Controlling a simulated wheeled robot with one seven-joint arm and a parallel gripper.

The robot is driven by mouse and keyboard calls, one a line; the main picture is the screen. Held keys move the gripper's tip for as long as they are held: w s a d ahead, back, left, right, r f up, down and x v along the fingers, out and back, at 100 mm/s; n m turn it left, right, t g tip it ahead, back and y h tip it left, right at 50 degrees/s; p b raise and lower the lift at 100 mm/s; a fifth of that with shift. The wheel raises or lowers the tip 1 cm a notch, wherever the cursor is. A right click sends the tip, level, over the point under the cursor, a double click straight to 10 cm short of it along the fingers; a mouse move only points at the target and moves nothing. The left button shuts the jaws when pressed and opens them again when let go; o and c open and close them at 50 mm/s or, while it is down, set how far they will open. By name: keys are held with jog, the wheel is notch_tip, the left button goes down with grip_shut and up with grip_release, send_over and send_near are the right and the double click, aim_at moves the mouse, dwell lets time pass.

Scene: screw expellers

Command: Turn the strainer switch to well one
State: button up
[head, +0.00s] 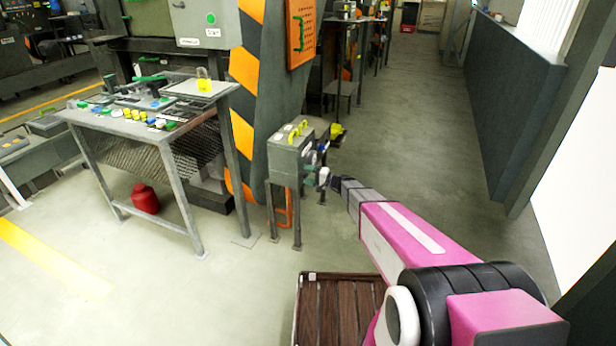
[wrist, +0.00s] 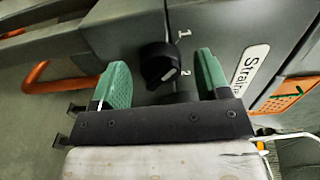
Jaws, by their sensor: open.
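The strainer switch is a black round knob (wrist: 158,64) on a grey panel in the wrist view. The marks "1" and "2" are to its right, "1" above and "2" below. Its white pointer line lies at its lower right, toward "2". A white label (wrist: 247,70) beginning "Strai" is to the right, cut off by my gripper. My gripper (wrist: 162,60) is open, with one green finger on each side of the knob and visible gaps between. In the head view my gripper (head: 323,177) is at the grey control box (head: 291,160); the knob cannot be made out there.
The control box stands on thin legs beside a striped orange-and-black pillar (head: 247,75). A metal table (head: 165,130) with buttons and a yellow padlock is to the left. A wooden crate (head: 302,312) is on the floor below my arm. The aisle (head: 420,130) at right is clear.

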jog(key=v, duration=1)
jog(key=shift+d, duration=0.15)
jog(key=shift+s, duration=0.1)
jog(key=s+d+r+n+g+h, duration=0.1)
jog(key=s+g+h, duration=0.2)
jog(key=s, duration=0.5)
jog(key=s+r+n+g+h, duration=0.1)
jog(key=s+n+g+h, duration=0.15)
jog(key=s, duration=0.45)
jog(key=s+d+r+h, duration=0.2)
jog(key=s+d+h, duration=0.3)
jog(key=s+d, duration=0.1)
jog(key=s+d+r+h, duration=0.3)
jog(key=s+d+h, duration=0.3)
jog(key=s, duration=0.3)
jog(key=shift+d+r+g, duration=0.2)
jog(key=shift+d+g, duration=0.15)
jog(key=shift+w+h, duration=0.1)
jog(key=shift+h, duration=0.15)
jog(key=shift+c, duration=0.3)
